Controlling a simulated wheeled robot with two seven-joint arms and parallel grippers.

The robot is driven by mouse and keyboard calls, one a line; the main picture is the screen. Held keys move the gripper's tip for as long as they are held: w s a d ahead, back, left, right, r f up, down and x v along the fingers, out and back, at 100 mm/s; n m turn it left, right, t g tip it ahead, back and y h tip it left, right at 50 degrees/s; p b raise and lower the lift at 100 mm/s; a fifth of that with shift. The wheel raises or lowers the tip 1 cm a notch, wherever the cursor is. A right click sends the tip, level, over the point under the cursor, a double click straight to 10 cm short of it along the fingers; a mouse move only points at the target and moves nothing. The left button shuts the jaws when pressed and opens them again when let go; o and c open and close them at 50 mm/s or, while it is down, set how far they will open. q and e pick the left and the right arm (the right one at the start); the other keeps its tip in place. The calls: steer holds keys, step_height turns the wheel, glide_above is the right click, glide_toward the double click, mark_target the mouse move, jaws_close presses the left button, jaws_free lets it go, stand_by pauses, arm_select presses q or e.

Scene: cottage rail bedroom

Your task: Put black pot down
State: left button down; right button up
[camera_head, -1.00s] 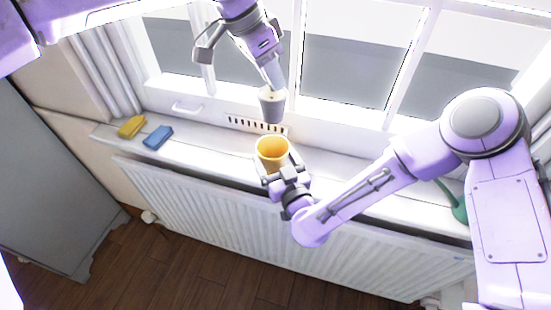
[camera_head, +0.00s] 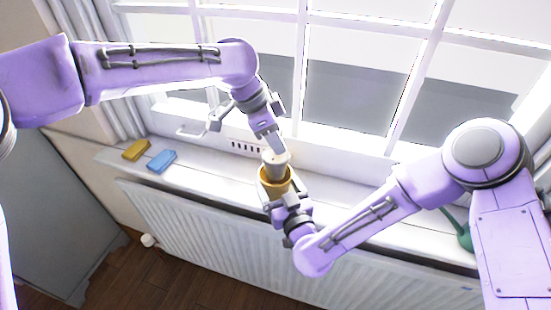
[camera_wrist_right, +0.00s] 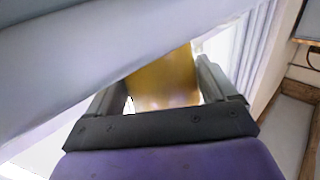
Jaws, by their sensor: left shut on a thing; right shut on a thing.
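A small grey pot (camera_head: 275,166), the darkest pot in view, is at my left gripper (camera_head: 273,147), which is shut on it from above. The grey pot's lower part is hidden by the rim of a yellow-orange pot (camera_head: 275,184). It seems to sit in or just over that mouth; I cannot tell how deep. My right gripper (camera_head: 284,197) is shut on the yellow pot from the front, by the window sill. The right wrist view shows the yellow pot (camera_wrist_right: 165,80) between the two fingers.
The white sill (camera_head: 215,185) runs under the window, above a white radiator (camera_head: 200,220). A yellow block (camera_head: 136,150) and a blue block (camera_head: 161,161) lie at its left end. A green object (camera_head: 466,238) is at the right, partly behind my right arm. Sill between is clear.

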mark_target(275, 155)
arm_select(q)
steer(key=shift+f, duration=1.95)
steer(key=shift+f, duration=0.25)
steer(key=shift+f, duration=0.35)
steer(key=c, duration=0.9)
jaws_free()
steer(key=shift+o, duration=0.2)
